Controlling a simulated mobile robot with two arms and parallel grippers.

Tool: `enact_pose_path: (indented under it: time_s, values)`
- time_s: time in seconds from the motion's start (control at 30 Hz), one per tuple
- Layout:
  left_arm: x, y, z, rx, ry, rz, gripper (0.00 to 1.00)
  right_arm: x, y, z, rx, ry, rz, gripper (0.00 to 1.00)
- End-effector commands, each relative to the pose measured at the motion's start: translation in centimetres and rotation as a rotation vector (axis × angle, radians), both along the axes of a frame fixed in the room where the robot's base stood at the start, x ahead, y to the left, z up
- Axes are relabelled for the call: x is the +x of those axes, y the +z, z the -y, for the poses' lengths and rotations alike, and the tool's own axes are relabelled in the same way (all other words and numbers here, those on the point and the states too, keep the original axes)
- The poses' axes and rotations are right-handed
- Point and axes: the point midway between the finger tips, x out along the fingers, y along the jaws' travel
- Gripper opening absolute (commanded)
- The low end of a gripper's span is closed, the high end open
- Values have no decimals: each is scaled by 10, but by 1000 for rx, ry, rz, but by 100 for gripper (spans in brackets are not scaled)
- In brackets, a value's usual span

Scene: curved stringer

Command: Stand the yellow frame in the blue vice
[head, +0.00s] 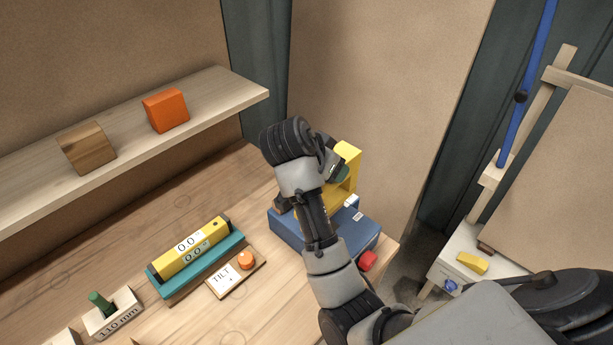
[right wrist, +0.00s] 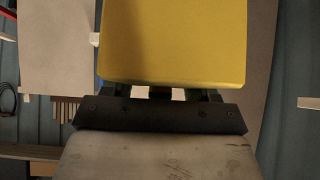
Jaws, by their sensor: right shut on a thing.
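The yellow frame (head: 350,165) stands roughly upright at the blue vice (head: 362,236), on the right end of the workbench. My right gripper (head: 332,172) is shut on the frame, and my arm hides much of the frame and the vice. I cannot tell whether the frame's foot is between the vice jaws or just above them. In the right wrist view the yellow frame (right wrist: 172,42) fills the upper middle, directly beyond my right gripper (right wrist: 160,94). A red knob (head: 367,260) sits at the vice's front right. My left gripper is not in view.
A yellow level (head: 190,250) lies in a teal holder left of the vice, beside a TILT board (head: 224,282) with an orange knob. A shelf (head: 222,92) above holds an orange block (head: 166,110) and a wooden block (head: 87,149). A white stand (head: 448,262) is at right.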

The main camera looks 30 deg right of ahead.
Motion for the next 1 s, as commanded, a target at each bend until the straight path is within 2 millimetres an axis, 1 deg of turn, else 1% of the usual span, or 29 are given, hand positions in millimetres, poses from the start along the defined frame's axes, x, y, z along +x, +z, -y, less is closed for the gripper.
enact_pose_path:
  time_s: [0.03,0.07,0.17,0.27,0.4,0.53,0.7,0.8,1.0]
  values:
    - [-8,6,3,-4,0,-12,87,12,-2,-1,-3,2,-3,0]
    - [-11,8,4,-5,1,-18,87,18,-6,-1,-3,1,-3,0]
    - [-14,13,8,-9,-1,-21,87,38,-18,-3,-3,0,-2,0]
    - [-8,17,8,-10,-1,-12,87,53,-27,-5,-1,1,0,0]
    - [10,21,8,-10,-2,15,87,66,-36,-7,-1,1,3,0]
    - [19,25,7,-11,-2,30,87,69,-42,-7,-1,-2,2,0]
    - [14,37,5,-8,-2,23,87,69,-65,-6,-2,-1,-2,0]
    - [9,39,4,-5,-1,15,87,69,-76,-7,-1,-1,0,0]
    - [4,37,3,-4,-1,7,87,69,-80,-7,0,0,4,0]
